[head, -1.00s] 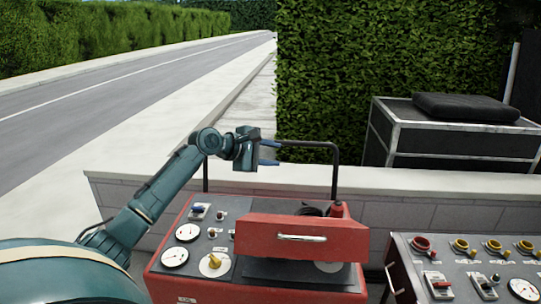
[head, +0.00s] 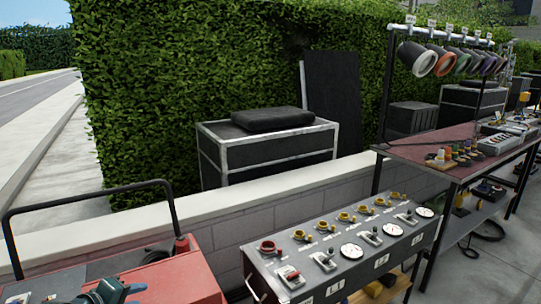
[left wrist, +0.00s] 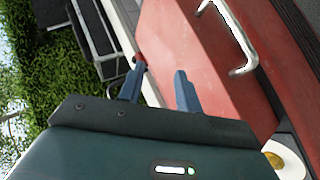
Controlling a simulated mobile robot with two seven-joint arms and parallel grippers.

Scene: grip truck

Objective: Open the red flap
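The red flap (left wrist: 200,70) fills much of the left wrist view, with a silver bar handle (left wrist: 232,35) on its face. In the head view the flap (head: 185,280) is at the lower left, on the red machine, and is cut by the bottom edge. My left gripper (left wrist: 160,78) is open, with its two blue-grey fingers apart and nothing between them. The fingers are over the red surface, to the left of the handle in the wrist view, and not around it. In the head view only part of my left gripper shows at the bottom edge. My right gripper is not in view.
A black tube frame (head: 90,190) rises behind the red machine. A grey control console (head: 335,245) with knobs and gauges stands to its right. A low wall (head: 280,195), a black case (head: 265,150) and a hedge lie behind. A workbench (head: 470,145) with lamps stands at the right.

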